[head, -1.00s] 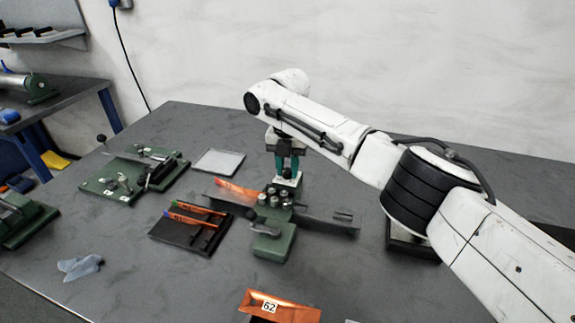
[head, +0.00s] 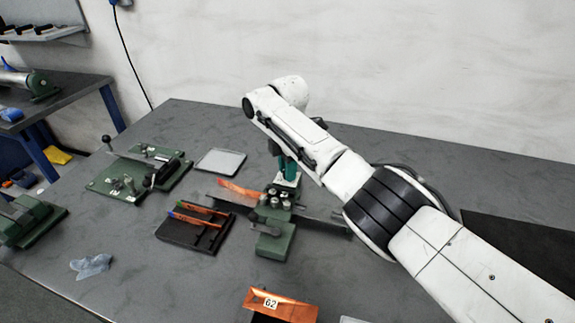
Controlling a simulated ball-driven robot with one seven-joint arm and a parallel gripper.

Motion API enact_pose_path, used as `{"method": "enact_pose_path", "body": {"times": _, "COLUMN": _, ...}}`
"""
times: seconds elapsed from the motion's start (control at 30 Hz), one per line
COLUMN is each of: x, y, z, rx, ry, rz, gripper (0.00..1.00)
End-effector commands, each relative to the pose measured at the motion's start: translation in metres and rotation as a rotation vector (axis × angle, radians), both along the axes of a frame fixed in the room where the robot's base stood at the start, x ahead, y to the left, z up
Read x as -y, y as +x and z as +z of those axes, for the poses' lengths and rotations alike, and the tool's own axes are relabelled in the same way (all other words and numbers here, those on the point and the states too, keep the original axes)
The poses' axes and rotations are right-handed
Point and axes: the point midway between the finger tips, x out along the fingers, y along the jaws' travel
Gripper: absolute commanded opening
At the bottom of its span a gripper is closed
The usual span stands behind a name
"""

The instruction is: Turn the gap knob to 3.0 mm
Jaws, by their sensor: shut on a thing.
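The green machine (head: 275,243) stands on the grey bench near the middle, with small metal knobs or posts on top and a copper foil strip (head: 240,189) at its left. My gripper (head: 287,170) points down at the machine's rear, its teal fingers just above a pale plate (head: 287,180). The fingers are shut on what appears to be the gap knob, which they and my arm hide. The scale and its setting are too small to read.
A dark tray (head: 190,238) holds copper strips with coloured ends. A second green machine (head: 125,178), a grey plate (head: 220,161) and a blue-grey cloth (head: 91,265) lie left. A copper piece marked 62 (head: 295,308) is at the front. My arm covers the right.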

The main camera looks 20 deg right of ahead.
Motion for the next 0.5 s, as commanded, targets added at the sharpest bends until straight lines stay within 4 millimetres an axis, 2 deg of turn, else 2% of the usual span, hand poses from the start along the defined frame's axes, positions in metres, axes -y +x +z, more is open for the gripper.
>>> {"method": "enact_pose_path", "body": {"times": 0.5, "x": 0.0001, "y": 0.0003, "z": 0.0013, "rx": 0.001, "ry": -0.002, "rz": -0.49, "gripper": 0.0}}
